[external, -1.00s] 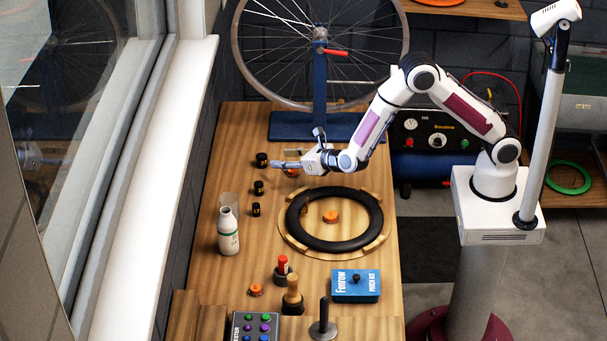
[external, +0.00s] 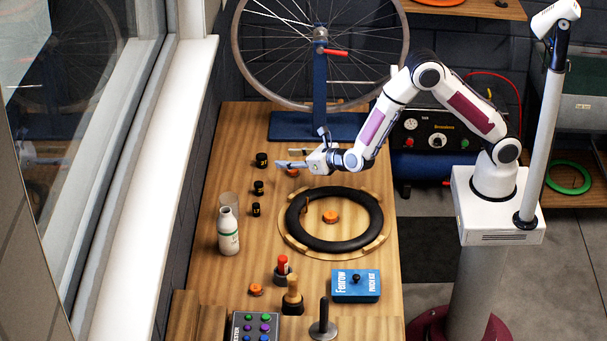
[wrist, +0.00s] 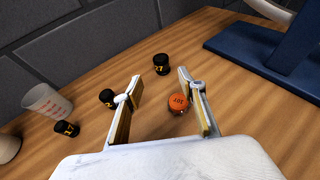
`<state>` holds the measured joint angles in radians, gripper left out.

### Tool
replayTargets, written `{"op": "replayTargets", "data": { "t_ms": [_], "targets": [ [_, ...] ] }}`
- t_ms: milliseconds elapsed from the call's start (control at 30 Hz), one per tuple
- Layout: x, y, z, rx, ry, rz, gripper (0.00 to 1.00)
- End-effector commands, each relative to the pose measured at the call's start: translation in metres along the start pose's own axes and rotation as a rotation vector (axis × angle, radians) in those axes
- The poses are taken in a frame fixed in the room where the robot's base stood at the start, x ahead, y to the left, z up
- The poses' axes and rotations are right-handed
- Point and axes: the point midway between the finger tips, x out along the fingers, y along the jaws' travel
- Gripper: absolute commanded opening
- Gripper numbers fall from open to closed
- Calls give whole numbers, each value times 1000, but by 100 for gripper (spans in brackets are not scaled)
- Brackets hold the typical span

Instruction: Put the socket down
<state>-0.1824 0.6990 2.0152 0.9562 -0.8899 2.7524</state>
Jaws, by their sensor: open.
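Three black sockets with yellow numbers stand on the wooden bench in a row along its left side. The farthest socket (external: 262,160) shows in the wrist view (wrist: 160,64) marked 27, ahead of my fingertips and apart from them. The middle socket (external: 258,188) is beside the left finger in the wrist view (wrist: 107,97), partly hidden by it. The nearest socket (external: 256,209) lies farther left in the wrist view (wrist: 67,128), seemingly marked 17. My gripper (wrist: 160,85) is open, with nothing held between its fingers. It also shows in the external view (external: 281,158), right of the farthest socket.
An orange cap (wrist: 178,104) sits beside the right finger in the wrist view. A clear cup (wrist: 46,102) and a white bottle (external: 228,232) stand nearer. A black tyre ring (external: 334,245) and the blue wheel stand base (wrist: 262,55) flank the area.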

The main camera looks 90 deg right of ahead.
Motion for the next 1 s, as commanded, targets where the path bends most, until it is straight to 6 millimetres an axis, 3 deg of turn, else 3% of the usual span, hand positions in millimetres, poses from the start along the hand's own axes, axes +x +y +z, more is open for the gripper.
{"op": "replayTargets", "data": {
  "t_ms": [367,700,1000],
  "targets": [
    [-32,20,36,-276,41,150,41],
    [-90,34,72,-702,29,360,41],
    [-150,30,90,-1104,-40,528,41]
  ]
}}
